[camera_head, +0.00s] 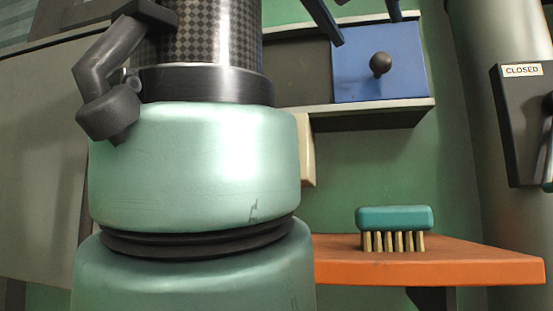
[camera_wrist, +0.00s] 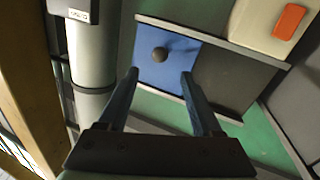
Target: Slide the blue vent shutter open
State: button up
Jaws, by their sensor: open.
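The blue vent shutter (camera_head: 356,85) is a flat panel at the right end of a pale-railed frame on the green wall in the head view. A dark round knob (camera_head: 380,64) stands out from it. The wrist view shows the shutter (camera_wrist: 181,73) and knob (camera_wrist: 159,54) too, turned upside down. A dark grey area (camera_head: 304,72) lies beside the shutter, left of it in the head view. My gripper (camera_wrist: 160,75) is open and empty, with the knob seen between and just beyond its fingertips. In the head view its fingers show at the top edge, above the knob.
An orange shelf (camera_head: 480,266) below the vent carries a teal brush (camera_head: 394,218). In the wrist view an orange piece (camera_wrist: 289,21) sits on a pale box (camera_wrist: 252,25).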

aim_at(378, 59)
jog(key=p+x, duration=0.3)
jog(key=x, duration=0.6)
jog(key=shift+w+d, duration=0.2)
jog(key=shift+w, duration=0.05)
grip_shut()
dwell(1.0)
